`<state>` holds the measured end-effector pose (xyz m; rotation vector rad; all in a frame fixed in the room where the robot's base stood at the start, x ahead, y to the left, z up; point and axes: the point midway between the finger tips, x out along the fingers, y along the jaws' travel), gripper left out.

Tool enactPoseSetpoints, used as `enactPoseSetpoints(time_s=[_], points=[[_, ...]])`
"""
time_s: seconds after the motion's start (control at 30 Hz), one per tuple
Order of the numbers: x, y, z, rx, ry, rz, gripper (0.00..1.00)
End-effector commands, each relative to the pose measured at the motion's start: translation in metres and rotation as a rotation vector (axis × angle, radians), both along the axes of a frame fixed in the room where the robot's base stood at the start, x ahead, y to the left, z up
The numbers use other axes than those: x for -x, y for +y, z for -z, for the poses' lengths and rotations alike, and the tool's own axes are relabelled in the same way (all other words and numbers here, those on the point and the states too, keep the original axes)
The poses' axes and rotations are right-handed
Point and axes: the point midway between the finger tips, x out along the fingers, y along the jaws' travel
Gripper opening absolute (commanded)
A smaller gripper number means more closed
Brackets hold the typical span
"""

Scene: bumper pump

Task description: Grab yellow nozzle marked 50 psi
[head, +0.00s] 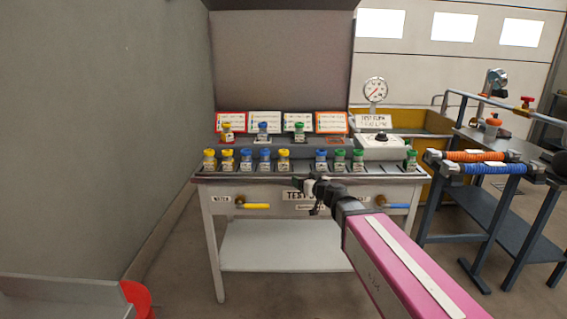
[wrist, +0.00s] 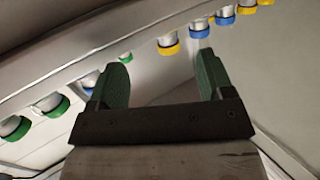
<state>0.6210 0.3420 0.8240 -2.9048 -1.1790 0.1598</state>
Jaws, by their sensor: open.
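Several yellow-topped nozzles stand upright on the test bench: two at the left end of the front row (head: 209,160) (head: 228,160), one mid-row (head: 284,160), and one on the raised back shelf (head: 226,132). Their labels are too small to read, so I cannot tell which is marked 50 psi. My gripper (head: 310,186) is in front of the bench's front edge, near the middle. In the wrist view my gripper (wrist: 160,75) is open and empty, with a yellow-ringed nozzle (wrist: 167,45) showing beyond and between the green fingers, apart from them.
Blue nozzles (head: 256,160) and green nozzles (head: 349,160) share the row. A gauge (head: 375,90) and a white box (head: 383,141) stand at the bench's right. A blue-grey cart (head: 480,200) is close on the right; a red object (head: 137,298) is lower left.

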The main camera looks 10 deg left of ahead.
Motion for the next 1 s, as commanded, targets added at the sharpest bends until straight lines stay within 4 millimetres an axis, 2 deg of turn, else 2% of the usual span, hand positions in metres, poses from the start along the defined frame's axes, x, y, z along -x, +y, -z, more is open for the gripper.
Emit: enactPoseSetpoints(time_s=[0.03,0.1,0.3,0.47,0.8,1.0], points=[[-0.002,0.011,-0.011,-0.014,-0.03,0.022,0.74],[-0.003,0.02,-0.022,-0.024,-0.06,0.055,0.74],[-0.005,0.037,-0.04,-0.031,-0.094,0.126,0.74],[-0.008,0.043,-0.043,-0.028,-0.097,0.143,0.74],[-0.045,0.068,-0.043,-0.029,-0.098,0.142,0.74],[-0.054,0.075,-0.043,-0.029,-0.098,0.143,0.74]])
